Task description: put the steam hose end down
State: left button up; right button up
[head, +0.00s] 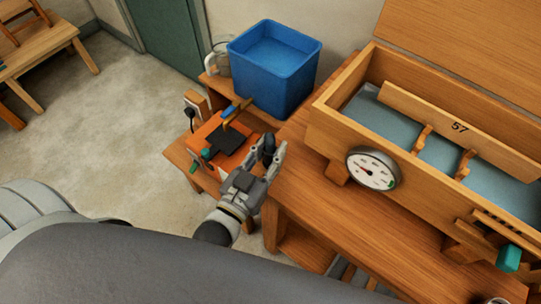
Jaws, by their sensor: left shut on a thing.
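My left gripper (266,158) is shut on a small dark piece (269,143), which looks like the steam hose end. It holds the piece beside the left edge of the wooden bench (325,205). Most of the piece is hidden between the fingers, and I cannot make out a hose running from it. I cannot tell whether it touches anything below. My right gripper is not in view.
A long wooden steam box (420,165) marked 57, with a round dial (372,169), stands on the bench. A blue tub (274,66) stands behind the gripper. An orange unit (222,143) sits on a low stand to the left. The bench front is clear.

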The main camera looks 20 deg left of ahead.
pick_arm(q)
jog(key=shift+f, duration=0.1)
jog(key=o, duration=0.5)
jog(key=shift+f, duration=0.1)
jog(key=o, duration=0.4)
jog(key=shift+o, duration=0.2)
jog(key=s+a+b, duration=0.1)
jog(key=s+a, duration=0.1)
jog(key=s, duration=0.9)
jog(key=shift+s+a+r+b, duration=0.2)
jog(key=shift+s+b, duration=0.1)
jog(key=shift+s, duration=0.1)
